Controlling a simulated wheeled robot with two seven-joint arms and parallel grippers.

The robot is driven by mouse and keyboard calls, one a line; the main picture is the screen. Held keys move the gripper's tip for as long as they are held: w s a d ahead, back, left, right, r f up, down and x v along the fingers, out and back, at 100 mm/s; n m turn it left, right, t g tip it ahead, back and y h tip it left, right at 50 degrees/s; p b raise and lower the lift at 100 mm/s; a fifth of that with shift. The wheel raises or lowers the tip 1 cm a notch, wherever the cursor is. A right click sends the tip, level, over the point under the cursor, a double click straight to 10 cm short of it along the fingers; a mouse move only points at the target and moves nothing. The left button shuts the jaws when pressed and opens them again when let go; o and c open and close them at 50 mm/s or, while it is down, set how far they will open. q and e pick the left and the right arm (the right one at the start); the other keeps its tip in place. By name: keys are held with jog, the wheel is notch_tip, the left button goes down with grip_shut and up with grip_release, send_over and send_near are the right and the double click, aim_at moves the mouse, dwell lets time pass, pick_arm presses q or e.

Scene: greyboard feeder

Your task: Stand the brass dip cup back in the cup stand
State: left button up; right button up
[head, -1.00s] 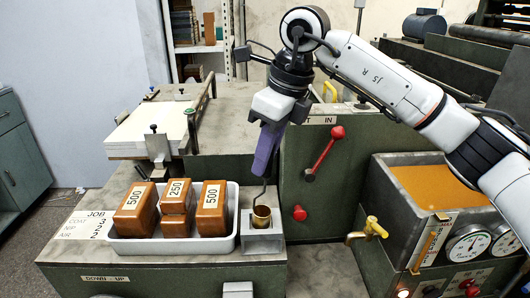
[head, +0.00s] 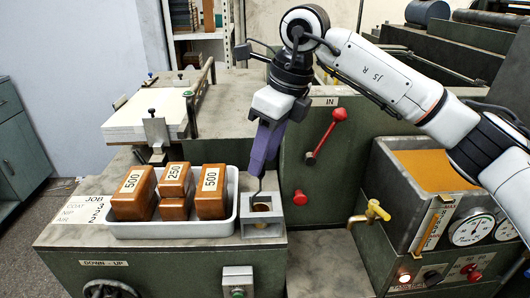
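The brass dip cup (head: 262,207) sits low in the opening of the grey cup stand (head: 263,230), with only its upper part showing; whether it touches the bottom is hidden. Its thin handle rises toward the purple fingers of my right gripper (head: 257,172). The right gripper points down above the stand and appears shut on the handle's top. My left gripper is not in view.
A white tray (head: 170,231) with orange-brown weights marked 500 and 250 stands just left of the stand. A red lever (head: 325,135) and a red knob (head: 300,197) are to the right. A brass tap (head: 376,210) sits by the orange-filled tank (head: 432,170).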

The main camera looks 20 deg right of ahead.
jog(key=shift+r, duration=0.1)
jog(key=p+v, duration=0.1)
jog(key=v, duration=0.9)
dwell(0.5)
